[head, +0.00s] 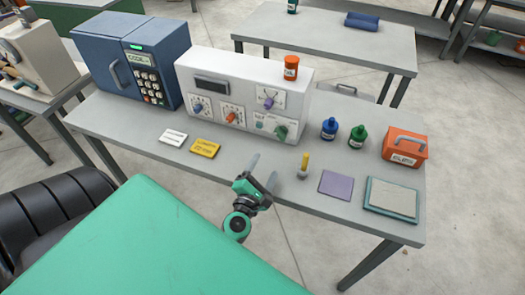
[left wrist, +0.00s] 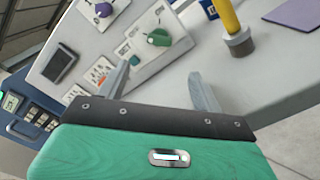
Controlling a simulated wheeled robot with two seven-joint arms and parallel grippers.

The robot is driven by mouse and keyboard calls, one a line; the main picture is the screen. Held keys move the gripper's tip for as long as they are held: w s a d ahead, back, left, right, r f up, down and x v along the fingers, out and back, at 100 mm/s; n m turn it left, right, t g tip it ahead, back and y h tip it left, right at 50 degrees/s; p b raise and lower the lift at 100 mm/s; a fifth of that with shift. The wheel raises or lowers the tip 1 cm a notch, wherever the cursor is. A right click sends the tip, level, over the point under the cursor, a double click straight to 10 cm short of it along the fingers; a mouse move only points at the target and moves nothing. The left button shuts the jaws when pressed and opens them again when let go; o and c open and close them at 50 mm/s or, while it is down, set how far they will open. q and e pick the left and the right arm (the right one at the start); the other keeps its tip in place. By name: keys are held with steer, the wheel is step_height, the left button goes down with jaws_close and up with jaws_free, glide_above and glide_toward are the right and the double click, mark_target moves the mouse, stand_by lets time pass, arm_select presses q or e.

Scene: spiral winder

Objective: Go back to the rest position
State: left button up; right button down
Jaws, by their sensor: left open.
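My left gripper (head: 262,170) is open and empty in the head view, above the front edge of the grey table (head: 130,133). In the left wrist view its two grey fingers (left wrist: 162,90) stand apart with nothing between them. A yellow-handled tool with a grey base (head: 304,166) stands upright to the right of the gripper, apart from it. It also shows in the left wrist view (left wrist: 232,25). My right gripper is in neither view.
A white control panel with knobs (head: 245,92) and a blue keypad safe (head: 132,60) stand at the back. Blue (head: 329,129) and green (head: 357,136) bottles, an orange box (head: 404,147), a purple pad (head: 336,185) and a framed tray (head: 369,200) are at right. Two cards lie in front.

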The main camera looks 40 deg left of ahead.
arm_select(q)
steer(key=shift+s, duration=0.25)
stand_by(0.4)
